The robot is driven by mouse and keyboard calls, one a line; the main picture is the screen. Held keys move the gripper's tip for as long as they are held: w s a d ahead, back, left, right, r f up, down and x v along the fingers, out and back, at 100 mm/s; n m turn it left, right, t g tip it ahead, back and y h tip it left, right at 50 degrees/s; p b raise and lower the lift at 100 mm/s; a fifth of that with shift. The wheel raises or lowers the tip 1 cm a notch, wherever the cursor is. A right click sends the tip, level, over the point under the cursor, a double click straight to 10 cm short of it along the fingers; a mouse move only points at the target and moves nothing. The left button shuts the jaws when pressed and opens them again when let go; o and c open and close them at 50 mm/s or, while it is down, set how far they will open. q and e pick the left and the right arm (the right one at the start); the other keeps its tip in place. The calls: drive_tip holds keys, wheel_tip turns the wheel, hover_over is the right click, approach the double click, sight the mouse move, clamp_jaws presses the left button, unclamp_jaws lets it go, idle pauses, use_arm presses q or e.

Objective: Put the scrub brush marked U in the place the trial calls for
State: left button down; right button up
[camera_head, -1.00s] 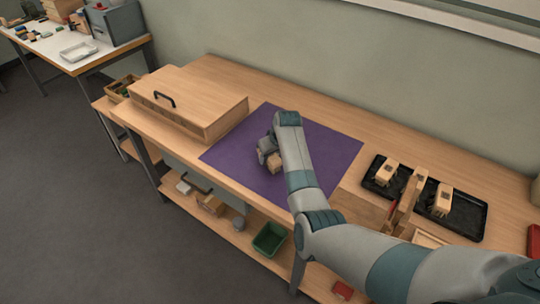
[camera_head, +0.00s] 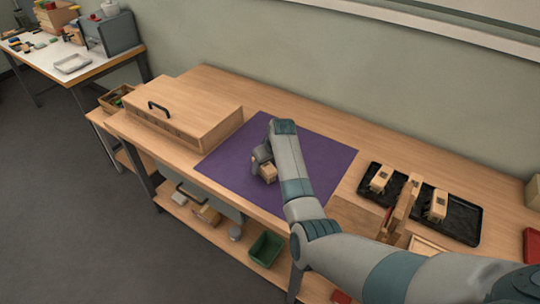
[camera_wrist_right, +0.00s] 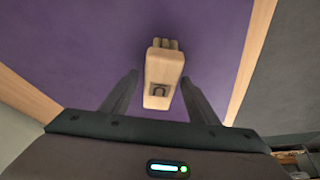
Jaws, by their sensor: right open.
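The scrub brush marked U (camera_wrist_right: 161,75) is a pale wooden block on the purple mat (camera_wrist_right: 85,50). Its dark U mark faces the right wrist camera. In the head view the brush (camera_head: 268,173) shows beside my right gripper (camera_head: 262,160), partly hidden by the hand. In the wrist view my right gripper (camera_wrist_right: 160,98) is open, with one finger on each side of the brush and gaps between. I cannot tell how high the fingers are above the mat. My left gripper is not in view.
A wooden box with a black handle (camera_head: 190,105) stands left of the mat. A green bin (camera_head: 266,249) sits on the lower shelf.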

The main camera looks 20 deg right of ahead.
drive_tip(key=b+v, duration=0.1)
drive_tip(key=v, duration=1)
drive_tip(key=shift+s+r, duration=0.2)
drive_tip(key=shift+r, duration=0.05)
drive_tip(key=shift+f, duration=0.1)
